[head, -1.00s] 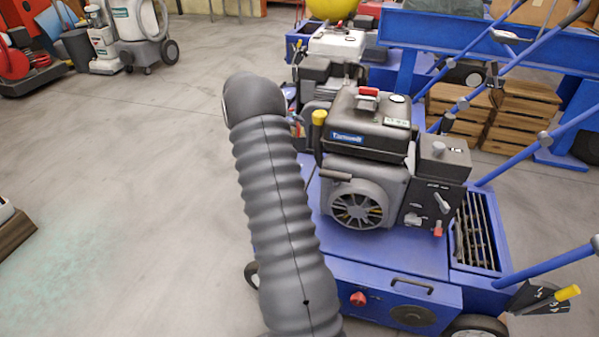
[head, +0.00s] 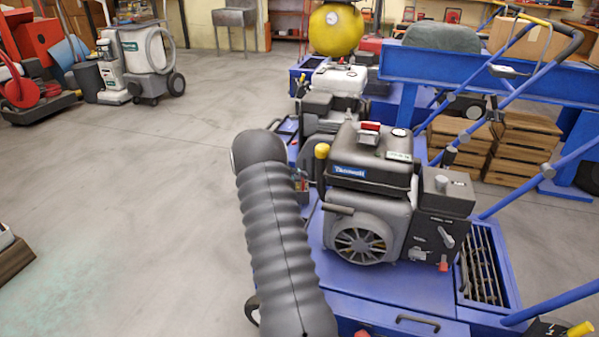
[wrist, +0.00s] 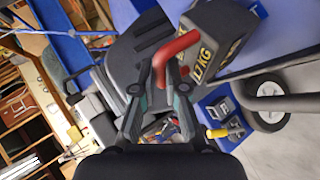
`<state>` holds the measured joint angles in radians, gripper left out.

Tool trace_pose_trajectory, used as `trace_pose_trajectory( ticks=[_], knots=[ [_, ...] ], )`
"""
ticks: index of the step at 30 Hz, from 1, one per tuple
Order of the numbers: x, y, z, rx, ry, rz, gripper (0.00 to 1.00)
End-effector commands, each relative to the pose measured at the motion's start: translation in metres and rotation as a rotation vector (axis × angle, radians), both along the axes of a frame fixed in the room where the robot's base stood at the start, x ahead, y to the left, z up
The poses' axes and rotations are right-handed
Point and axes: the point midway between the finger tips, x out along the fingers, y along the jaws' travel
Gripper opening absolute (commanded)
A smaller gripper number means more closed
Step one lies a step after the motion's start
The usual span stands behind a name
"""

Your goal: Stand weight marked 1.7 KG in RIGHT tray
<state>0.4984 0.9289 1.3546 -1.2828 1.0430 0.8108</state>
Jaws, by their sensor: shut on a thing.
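In the wrist view a dark block-shaped weight (wrist: 217,38) with yellow lettering "1.7 KG" hangs tilted at the upper middle. My gripper (wrist: 165,75) is shut on its red handle (wrist: 172,52). In the head view my arm hides the gripper and the weight. A blue open-topped bay with dark bars (head: 482,265) sits on the near blue machine, right of its engine. No mark reading RIGHT shows, so I cannot tell which tray is the right one.
The near machine's dark engine (head: 366,190) stands right of my arm. Blue handle tubes (head: 535,185) slope across the right side. More machines stand behind. Wooden crates (head: 520,145) are at the back right.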

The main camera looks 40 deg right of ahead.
Motion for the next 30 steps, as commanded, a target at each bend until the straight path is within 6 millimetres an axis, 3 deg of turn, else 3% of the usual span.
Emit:
trace_pose_trajectory(
  ticks=[4,17,18,21,30],
  knots=[
    [0.001,-0.001,-0.010,-0.006,-0.003,0.001,0.00],
    [0.001,-0.001,-0.013,-0.006,-0.004,0.000,0.00],
    [0.000,0.000,-0.018,-0.001,-0.001,0.000,0.14],
    [0.000,0.000,-0.017,0.000,0.000,0.001,0.36],
    [0.000,0.000,-0.016,0.000,0.000,0.001,0.36]
  ],
)
